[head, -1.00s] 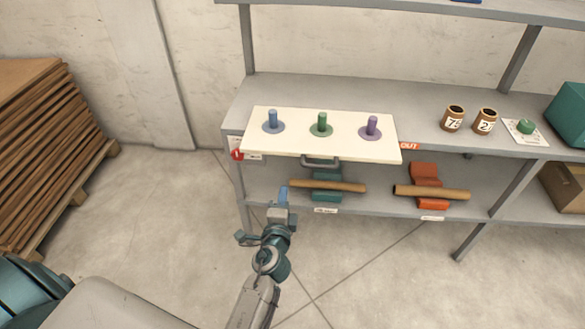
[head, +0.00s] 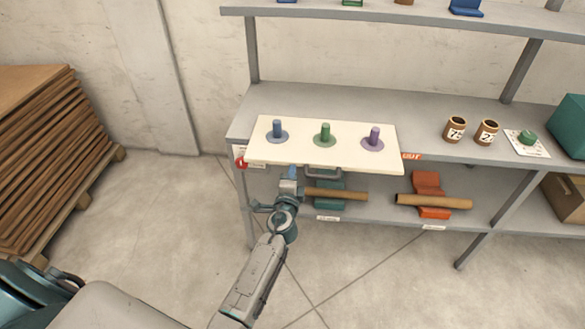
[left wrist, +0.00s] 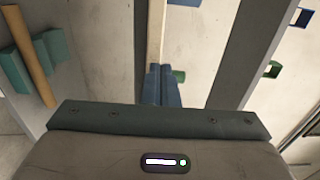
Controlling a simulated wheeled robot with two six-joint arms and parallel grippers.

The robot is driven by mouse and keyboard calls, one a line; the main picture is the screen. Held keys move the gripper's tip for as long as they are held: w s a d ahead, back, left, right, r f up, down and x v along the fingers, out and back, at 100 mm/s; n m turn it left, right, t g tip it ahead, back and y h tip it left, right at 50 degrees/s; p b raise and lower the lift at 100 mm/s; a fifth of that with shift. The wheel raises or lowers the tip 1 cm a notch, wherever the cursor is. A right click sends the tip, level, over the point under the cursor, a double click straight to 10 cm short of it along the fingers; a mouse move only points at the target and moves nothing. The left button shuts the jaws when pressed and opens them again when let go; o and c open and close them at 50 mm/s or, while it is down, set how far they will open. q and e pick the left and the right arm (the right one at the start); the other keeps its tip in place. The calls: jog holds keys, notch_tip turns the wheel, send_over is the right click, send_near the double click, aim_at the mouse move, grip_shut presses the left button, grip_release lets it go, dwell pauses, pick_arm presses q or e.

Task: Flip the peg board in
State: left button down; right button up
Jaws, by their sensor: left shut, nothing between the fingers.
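The peg board (head: 285,152) is a cream panel lying out past the front edge of the middle shelf. It bears a blue peg (head: 277,129), a green peg (head: 325,134) and a purple peg (head: 374,138). A grey handle (head: 322,171) shows under its front edge. My left gripper (head: 292,173) is shut and empty, just at the board's front edge, left of the handle. In the left wrist view its blue fingers (left wrist: 161,84) are together beside a cream strip, which looks like the board's edge. I cannot tell whether they touch. My right gripper is not in view.
A red OUT label (head: 411,156) sits right of the board. Below, cardboard tubes (head: 433,201) lie on teal and orange cradles. Stacked brown sheets (head: 62,155) stand at left.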

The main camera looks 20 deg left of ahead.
aim_at(297, 140)
pick_arm(q)
jog(key=shift+w+a, duration=0.2)
jog(key=shift+w, duration=0.5)
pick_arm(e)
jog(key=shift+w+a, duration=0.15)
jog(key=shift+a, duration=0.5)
pick_arm(q)
jog(key=shift+w, duration=0.15)
jog(key=shift+w+a, duration=0.15)
jog(key=shift+w, duration=0.2)
jog(key=b+x, duration=0.2)
jog(key=x, duration=0.1)
jog(key=shift+w+a, duration=0.1)
jog(key=shift+w, duration=0.2)
jog(key=x, duration=0.1)
jog(key=b+x, duration=0.2)
jog(key=x, duration=0.1)
jog(key=shift+w+f, duration=0.1)
jog(key=shift+f, duration=0.2)
jog(key=b+x, duration=0.2)
jog(key=x, duration=0.3)
jog(key=shift+w+r+b, duration=0.15)
jog(key=shift+b, duration=0.2)
jog(key=shift+w+a+r, duration=0.1)
jog(key=shift+r, duration=0.3)
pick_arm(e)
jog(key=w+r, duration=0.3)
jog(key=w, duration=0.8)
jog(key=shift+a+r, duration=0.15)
